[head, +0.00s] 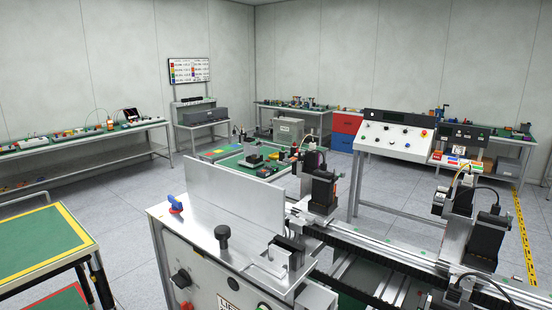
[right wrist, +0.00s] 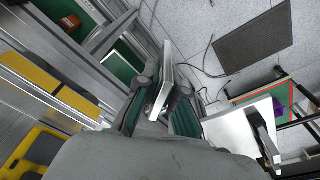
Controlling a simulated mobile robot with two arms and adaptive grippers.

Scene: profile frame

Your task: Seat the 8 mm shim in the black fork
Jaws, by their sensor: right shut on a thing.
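My right gripper (right wrist: 160,105) shows in the right wrist view, with dark fingers and green inner parts. It is shut on a thin, pale grey flat piece, which looks like the shim (right wrist: 164,76). The piece stands edge-on between the fingertips and sticks out beyond them; its thickness cannot be read. In the head view, a small black holder (head: 289,250) sits at the near end of the aluminium profile frame; I cannot tell whether it is the black fork. Neither gripper shows in the head view, and my left gripper is in no view.
An upright metal plate (head: 232,185) stands on the cabinet before the frame, beside a black knob (head: 222,236). Black upright units (head: 319,185) stand along the rail. A green-topped table (head: 40,243) is at left, a control console (head: 393,138) behind. Open floor lies at left.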

